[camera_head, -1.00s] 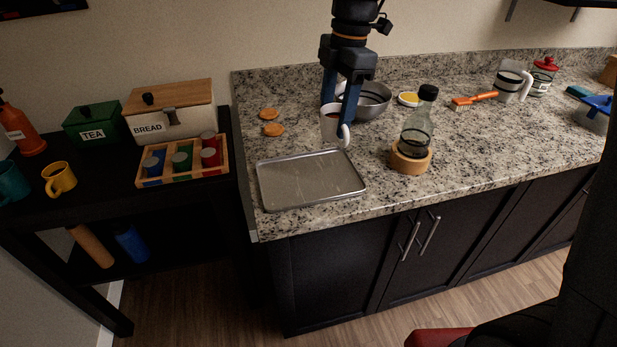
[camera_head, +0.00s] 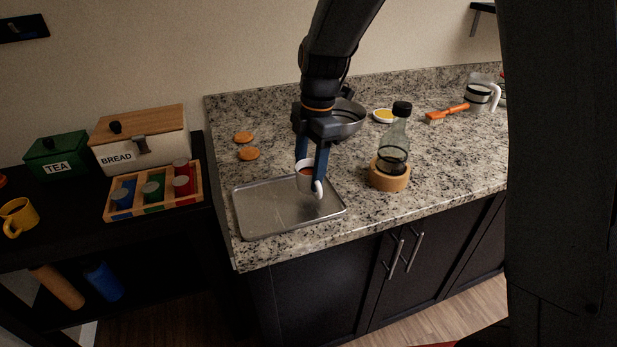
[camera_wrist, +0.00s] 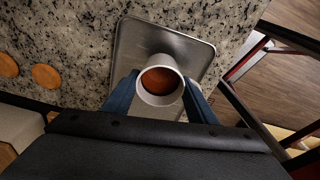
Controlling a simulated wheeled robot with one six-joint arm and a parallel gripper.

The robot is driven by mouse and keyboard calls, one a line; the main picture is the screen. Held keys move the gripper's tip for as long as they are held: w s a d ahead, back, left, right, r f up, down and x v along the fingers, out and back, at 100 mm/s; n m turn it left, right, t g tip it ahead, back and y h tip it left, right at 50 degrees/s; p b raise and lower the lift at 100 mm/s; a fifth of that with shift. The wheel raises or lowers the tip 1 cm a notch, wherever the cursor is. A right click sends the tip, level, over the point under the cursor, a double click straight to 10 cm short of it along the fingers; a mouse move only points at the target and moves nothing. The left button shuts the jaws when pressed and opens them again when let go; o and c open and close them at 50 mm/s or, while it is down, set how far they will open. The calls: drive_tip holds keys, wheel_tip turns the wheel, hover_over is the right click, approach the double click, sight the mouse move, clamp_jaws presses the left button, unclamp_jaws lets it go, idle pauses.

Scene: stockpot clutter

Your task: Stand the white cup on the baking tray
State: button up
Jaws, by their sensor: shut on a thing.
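The white cup (camera_head: 305,180) is upright between the fingers of my gripper (camera_head: 311,172), its handle to the lower right. In the wrist view the cup (camera_wrist: 160,63) shows from above with reddish-brown contents, with my gripper's blue fingers (camera_wrist: 160,95) on either side. My gripper is shut on it. The grey metal baking tray (camera_head: 265,212) lies flat on the counter, and it also shows in the wrist view (camera_wrist: 140,42). The cup is over the tray's right part. I cannot tell whether its base touches the tray.
A bottle (camera_head: 393,145) in a wooden ring stands right of the tray. A metal bowl (camera_head: 350,120) is behind my gripper. Two round biscuits (camera_head: 249,154) lie behind the tray. The tray's left part is clear. The counter's front edge is close to the tray.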

drive_tip(key=shift+f, duration=1.3)
drive_tip(key=shift+f, duration=0.1)
drive_tip(key=o, duration=1.2)
wheel_tip(320, 180, up, 12)
drive_tip(key=d+b, duration=0.1)
drive_tip(key=b, duration=0.2)
drive_tip(key=shift+s+d+f+m+t+h, duration=0.25)
drive_tip(key=shift+s+d+f+m, duration=2.2)
drive_tip(key=shift+m, duration=1.4)
drive_tip(key=shift+s+d+f+m+t+h, duration=0.15)
drive_tip(key=shift+s+d+f+m+t, duration=0.15)
drive_tip(key=shift+s+d+f+m, duration=2.85)
drive_tip(key=shift+s+d+f+m+t+h, duration=0.25)
drive_tip(key=shift+s+d+f+m, duration=1.15)
drive_tip(key=shift+m, duration=3.2)
drive_tip(key=shift+s+r, duration=0.35)
drive_tip(key=shift+s, duration=0.25)
